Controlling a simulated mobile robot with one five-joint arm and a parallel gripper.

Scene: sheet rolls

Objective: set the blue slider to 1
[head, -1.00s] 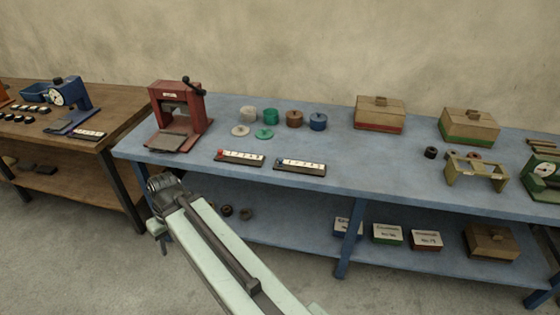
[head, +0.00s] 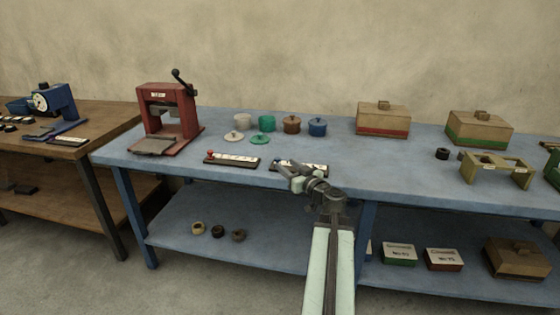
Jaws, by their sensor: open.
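The blue slider strip (head: 314,167) lies near the front edge of the blue bench, a dark bar with a white number scale. My gripper (head: 287,168) is in front of its left part and hides some of the strip. A small bluish knob (head: 277,161) shows at the strip's left end, beside the fingertips. Its exact setting is too small to read. The gripper is open, with nothing seen between the fingers. I cannot tell whether it touches the knob.
A similar strip with a red knob (head: 210,154) lies just left. A red press (head: 168,112) stands further left. Several small lidded pots (head: 317,126) and loose lids are behind. Wooden boxes (head: 383,120) stand at the back right. The bench (head: 385,165) is clear right of the strip.

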